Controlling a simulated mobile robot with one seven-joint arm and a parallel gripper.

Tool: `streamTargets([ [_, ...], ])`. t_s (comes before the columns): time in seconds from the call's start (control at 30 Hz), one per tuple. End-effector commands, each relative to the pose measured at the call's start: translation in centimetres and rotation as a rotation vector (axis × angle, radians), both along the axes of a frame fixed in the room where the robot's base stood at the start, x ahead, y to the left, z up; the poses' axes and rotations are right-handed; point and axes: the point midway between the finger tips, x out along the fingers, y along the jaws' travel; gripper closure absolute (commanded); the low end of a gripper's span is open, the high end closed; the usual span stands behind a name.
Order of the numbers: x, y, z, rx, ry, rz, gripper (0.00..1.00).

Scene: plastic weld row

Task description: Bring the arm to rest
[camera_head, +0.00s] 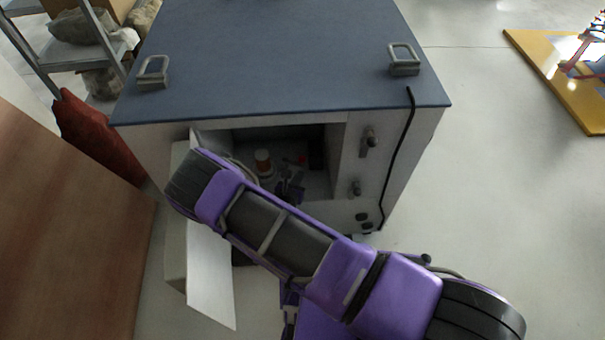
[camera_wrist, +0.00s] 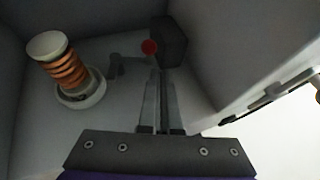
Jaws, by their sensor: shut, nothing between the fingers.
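My gripper (camera_wrist: 161,76) is shut and empty, its two thin fingers side by side in the wrist view. It is inside a cabinet compartment, pointing at the back. In the head view my purple arm crosses in front of the open cabinet (camera_head: 355,215) and hides part of the opening. Small purple and dark parts show inside behind the arm, but I cannot clearly make out the fingers there.
A coil with orange windings (camera_wrist: 67,70) stands left of my fingers. A red knob (camera_wrist: 149,47) and a dark block (camera_wrist: 173,42) are near the fingertips. The cabinet's white door (camera_head: 210,280) hangs open at left, close to my arm. The floor (camera_head: 490,170) at right is clear.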

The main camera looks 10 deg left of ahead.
Motion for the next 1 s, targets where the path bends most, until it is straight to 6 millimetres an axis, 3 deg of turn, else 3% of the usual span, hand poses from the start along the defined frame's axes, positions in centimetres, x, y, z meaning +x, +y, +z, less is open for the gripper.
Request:
streamTargets([
  [0.03, -1.4, 0.1, 1.2, 0.0, 0.003, 0.004, 1.0],
  [0.2, -4.8, 0.0, 2.8, -0.001, 0.002, 0.004, 1.0],
  [0.43, -7.5, -0.3, 4.0, -0.001, 0.002, 0.003, 1.0],
  [0.83, -7.8, -0.1, 4.7, 0.007, -0.005, -0.009, 1.0],
  [0.93, -6.9, 0.3, 7.0, 0.038, -0.032, -0.068, 1.0],
  [1.0, -5.8, 0.6, 9.8, 0.074, -0.06, -0.145, 1.0],
])
